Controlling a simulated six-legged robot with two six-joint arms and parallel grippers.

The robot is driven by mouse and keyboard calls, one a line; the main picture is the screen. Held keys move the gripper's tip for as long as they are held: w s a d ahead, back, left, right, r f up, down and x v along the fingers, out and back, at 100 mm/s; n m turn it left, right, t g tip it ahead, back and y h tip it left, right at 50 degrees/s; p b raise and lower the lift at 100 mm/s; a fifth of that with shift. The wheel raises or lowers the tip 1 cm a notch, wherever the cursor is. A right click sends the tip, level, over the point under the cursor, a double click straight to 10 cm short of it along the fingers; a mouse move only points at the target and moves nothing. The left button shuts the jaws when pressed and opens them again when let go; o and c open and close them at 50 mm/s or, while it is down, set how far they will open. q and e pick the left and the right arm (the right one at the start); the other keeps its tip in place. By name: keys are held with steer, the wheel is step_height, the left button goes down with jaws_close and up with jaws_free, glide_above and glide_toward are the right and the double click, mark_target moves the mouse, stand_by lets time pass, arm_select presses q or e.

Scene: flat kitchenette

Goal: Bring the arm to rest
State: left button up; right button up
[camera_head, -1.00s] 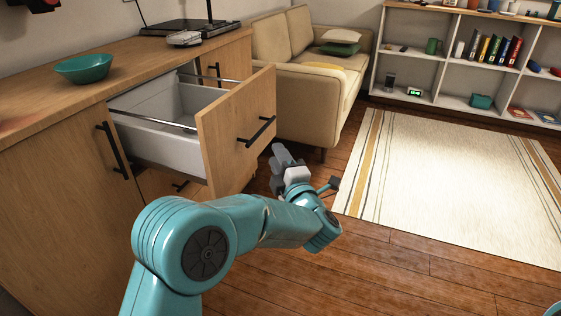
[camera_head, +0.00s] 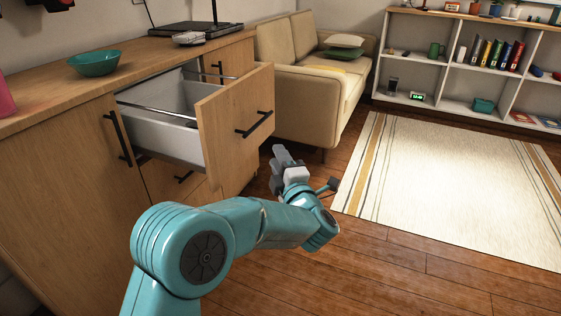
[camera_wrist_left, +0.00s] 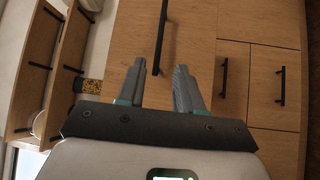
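My left arm (camera_head: 235,225) is teal and reaches in from the lower left of the head view. My left gripper (camera_head: 281,160) is held in front of the open drawer's face, low over the wooden floor. In the left wrist view the two fingers of my left gripper (camera_wrist_left: 160,72) stand apart with nothing held between them. Behind them are wooden cabinet fronts (camera_wrist_left: 203,30) with dark handles. My right arm and right gripper are not in view.
A wooden counter (camera_head: 140,65) runs along the left, with a drawer (camera_head: 236,120) pulled out close to my left arm. A teal bowl (camera_head: 95,63) sits on the counter. A sofa (camera_head: 300,95), shelf (camera_head: 455,60) and rug (camera_head: 450,190) lie beyond. Floor at the lower right is clear.

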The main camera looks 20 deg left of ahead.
arm_select(q)
steer(key=shift+a, duration=0.1)
